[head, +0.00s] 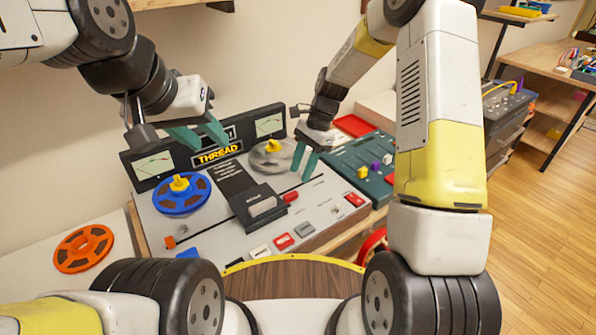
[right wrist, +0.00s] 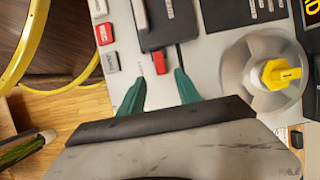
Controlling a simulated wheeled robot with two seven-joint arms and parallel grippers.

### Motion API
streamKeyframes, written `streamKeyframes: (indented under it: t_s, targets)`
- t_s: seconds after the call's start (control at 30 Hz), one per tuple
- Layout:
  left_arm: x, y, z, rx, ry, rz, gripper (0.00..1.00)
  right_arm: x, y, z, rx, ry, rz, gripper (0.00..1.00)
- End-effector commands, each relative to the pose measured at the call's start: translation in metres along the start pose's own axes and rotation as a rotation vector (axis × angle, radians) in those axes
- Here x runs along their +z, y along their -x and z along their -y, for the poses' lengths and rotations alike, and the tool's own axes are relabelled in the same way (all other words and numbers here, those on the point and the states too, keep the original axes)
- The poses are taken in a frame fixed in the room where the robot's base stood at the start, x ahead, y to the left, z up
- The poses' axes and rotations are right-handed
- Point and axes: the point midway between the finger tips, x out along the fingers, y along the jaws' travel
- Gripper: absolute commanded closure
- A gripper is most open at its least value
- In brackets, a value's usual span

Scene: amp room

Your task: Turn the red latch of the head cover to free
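The black head cover (head: 262,208) sits in the middle of the grey tape deck, between the two reels. Its small red latch (head: 290,196) sticks out at the cover's right edge. In the right wrist view the red latch (right wrist: 159,62) lies just beyond and between my right fingertips, with no contact visible. My right gripper (head: 307,163) is open, its teal fingers (right wrist: 159,76) pointing down at the deck with a gap around the latch's line. My left gripper (head: 205,133) is open and empty, above the deck's back left near the blue reel.
The blue reel (head: 181,194) and the grey reel (head: 272,157) flank the cover. An orange reel (head: 83,248) lies on the left surface. Red and white keys (head: 283,241) line the deck's front. A green mixer panel (head: 352,165) stands at right.

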Motion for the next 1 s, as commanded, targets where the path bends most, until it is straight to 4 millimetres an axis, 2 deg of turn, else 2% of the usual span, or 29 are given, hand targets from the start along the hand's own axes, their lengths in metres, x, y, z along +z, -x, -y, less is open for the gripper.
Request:
streamKeyframes:
  t_s: [0.5,0.63,0.87,0.9,1.0]
  targets:
    - [0.000,0.000,0.000,0.000,0.000,0.000,0.64,0.000,-0.070,0.000,0.003,-0.002,0.002,0.60]
    - [0.000,0.000,0.000,0.000,0.000,0.000,0.64,0.000,-0.077,0.000,0.002,-0.002,0.001,0.60]
    - [0.000,0.000,0.000,0.000,0.000,0.000,0.64,0.000,-0.078,0.000,0.001,-0.001,0.001,0.60]
    - [0.000,0.000,0.000,0.000,0.000,0.000,0.64,0.000,-0.078,0.000,0.001,-0.001,0.001,0.62]
    - [0.000,0.000,0.000,0.000,0.000,0.000,0.64,0.000,-0.078,0.000,0.001,-0.001,0.001,0.82]
